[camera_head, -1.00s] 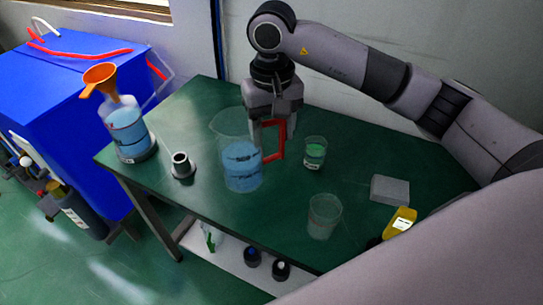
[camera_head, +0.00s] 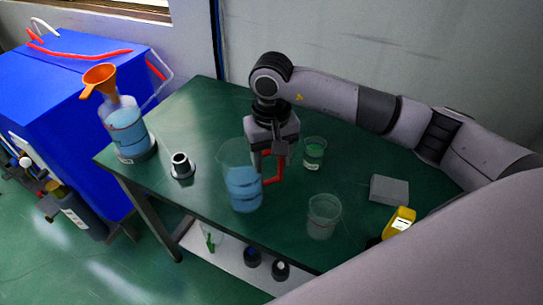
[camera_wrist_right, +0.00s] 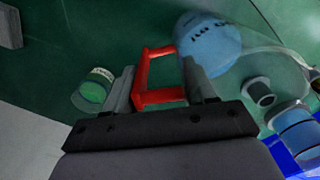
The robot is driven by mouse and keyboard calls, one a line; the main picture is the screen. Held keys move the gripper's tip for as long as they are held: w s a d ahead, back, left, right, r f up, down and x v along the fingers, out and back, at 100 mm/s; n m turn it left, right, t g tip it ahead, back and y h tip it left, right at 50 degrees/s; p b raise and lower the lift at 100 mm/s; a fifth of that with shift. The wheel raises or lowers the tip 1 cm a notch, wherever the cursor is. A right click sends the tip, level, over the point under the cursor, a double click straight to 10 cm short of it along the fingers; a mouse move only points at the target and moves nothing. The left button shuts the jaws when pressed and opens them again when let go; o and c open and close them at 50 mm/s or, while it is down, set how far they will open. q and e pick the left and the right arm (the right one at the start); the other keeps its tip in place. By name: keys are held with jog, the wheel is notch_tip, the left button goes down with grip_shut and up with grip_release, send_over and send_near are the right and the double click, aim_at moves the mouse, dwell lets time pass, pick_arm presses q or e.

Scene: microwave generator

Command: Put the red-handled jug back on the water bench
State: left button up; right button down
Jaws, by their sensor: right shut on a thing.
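The clear jug (camera_head: 244,188) holds blue liquid and has a red handle (camera_head: 274,166) on its right side. My right gripper (camera_head: 271,160) is shut on the red handle. In the right wrist view, the handle (camera_wrist_right: 150,75) stands between the two fingers and the jug's blue body (camera_wrist_right: 210,45) is beyond them. The jug is upright over the green bench (camera_head: 200,105), near its front edge; I cannot tell whether its base touches the top. My left gripper is not in view.
A beaker of green liquid (camera_head: 314,156) stands close right of the gripper. An empty clear beaker (camera_head: 323,218), a grey block (camera_head: 389,190) and a yellow device (camera_head: 400,221) are to the right. A funnel-topped bottle (camera_head: 128,132) and a small black-topped holder (camera_head: 181,166) are to the left.

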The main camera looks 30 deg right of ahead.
jog(key=shift+c, duration=1.8)
grip_release()
jog(key=shift+r+p, duration=0.25)
jog(key=shift+p, duration=0.15)
notch_tip(320, 180, up, 12)
jog(key=shift+f+b, duration=0.1)
jog(key=shift+b, duration=0.25)
